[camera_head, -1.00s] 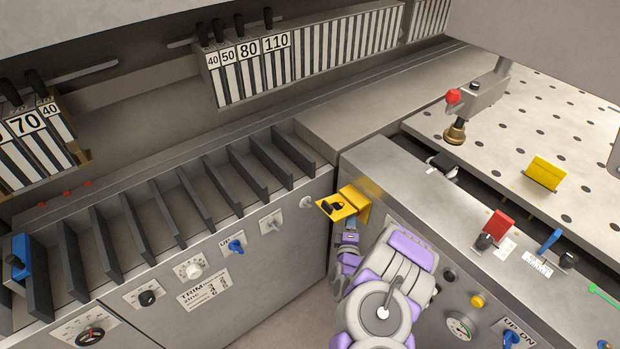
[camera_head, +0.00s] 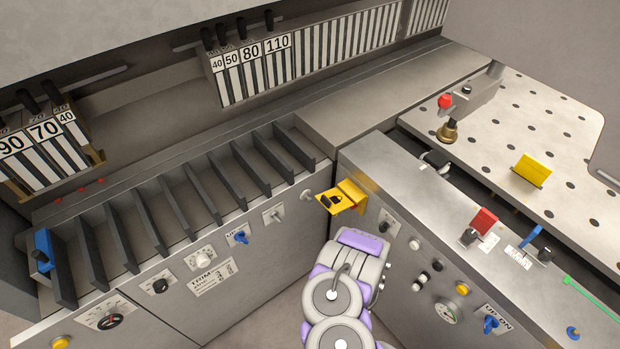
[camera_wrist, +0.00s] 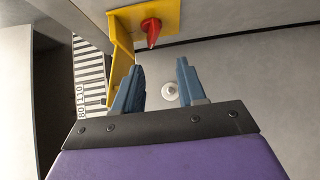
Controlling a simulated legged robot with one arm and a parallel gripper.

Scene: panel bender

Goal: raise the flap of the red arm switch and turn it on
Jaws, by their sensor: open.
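The yellow flap (camera_head: 337,202), with a black padlock picture on it, sticks out from its yellow mount at the panel corner. In the wrist view the same flap (camera_wrist: 122,62) stands out at the left of a yellow plate (camera_wrist: 174,14). I see no clear contact. In the head view my purple and grey arm is below the flap, and its fingers are hidden.
Another red cover (camera_head: 485,221) stands on the right console top, near a blue lever (camera_head: 531,236). A slotted rack (camera_head: 160,215) runs along the left cabinet. Knobs and buttons dot both front panels. A white round knob (camera_wrist: 169,91) shows beyond my fingers.

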